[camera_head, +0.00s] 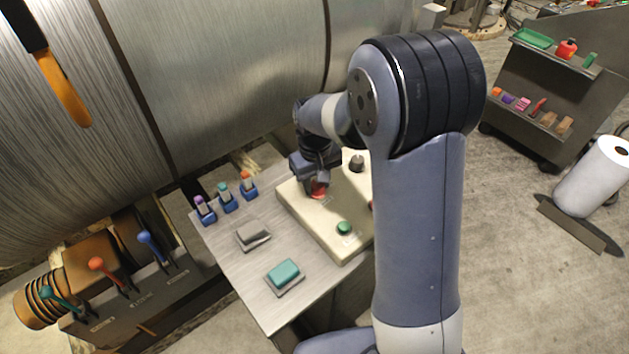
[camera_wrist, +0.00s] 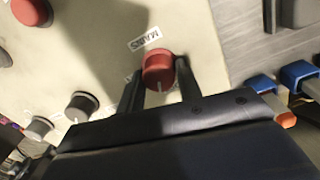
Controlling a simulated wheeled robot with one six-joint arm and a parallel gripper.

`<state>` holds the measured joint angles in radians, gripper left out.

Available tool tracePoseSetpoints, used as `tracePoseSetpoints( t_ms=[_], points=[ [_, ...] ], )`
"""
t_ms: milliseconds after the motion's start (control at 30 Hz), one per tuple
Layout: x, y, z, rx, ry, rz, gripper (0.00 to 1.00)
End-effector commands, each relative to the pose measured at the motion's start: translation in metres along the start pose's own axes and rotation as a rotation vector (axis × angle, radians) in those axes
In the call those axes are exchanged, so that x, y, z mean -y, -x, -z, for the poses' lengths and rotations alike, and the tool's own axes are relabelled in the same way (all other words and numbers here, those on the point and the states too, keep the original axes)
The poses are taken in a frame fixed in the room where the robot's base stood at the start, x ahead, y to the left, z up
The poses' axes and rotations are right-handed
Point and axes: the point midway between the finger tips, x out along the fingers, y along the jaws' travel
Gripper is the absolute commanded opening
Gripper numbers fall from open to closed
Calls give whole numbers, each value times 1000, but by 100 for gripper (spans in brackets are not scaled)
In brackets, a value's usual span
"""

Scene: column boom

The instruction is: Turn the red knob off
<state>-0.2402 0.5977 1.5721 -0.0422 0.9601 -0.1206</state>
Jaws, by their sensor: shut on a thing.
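The red knob (camera_head: 319,191) sits on the cream control panel (camera_head: 318,228), partly covered by my gripper (camera_head: 317,180) in the head view. In the wrist view the red knob (camera_wrist: 158,68) lies between the two dark fingers of my gripper (camera_wrist: 159,76), beside a label reading MAINS (camera_wrist: 145,39). My gripper is shut on the knob, with one finger on each side. A pale pointer line shows on the knob's near side. Smaller markings around the knob are partly hidden by the fingers.
The panel also carries a green button (camera_head: 344,228), a dark knob (camera_head: 356,163) and, in the wrist view, a large red button (camera_wrist: 31,11). Blue holders with coloured tops (camera_head: 227,198) stand left of the panel. A teal block (camera_head: 284,272) lies in front.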

Motion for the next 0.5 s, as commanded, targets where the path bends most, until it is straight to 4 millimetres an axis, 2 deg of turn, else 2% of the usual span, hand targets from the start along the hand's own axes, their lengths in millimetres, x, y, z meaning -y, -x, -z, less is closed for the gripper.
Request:
tracePoseSetpoints(
  t_ms=[33,500],
  points=[
    [3,3,5,-20,42,2,10],
    [7,4,2,-30,347,-5,10]
  ],
)
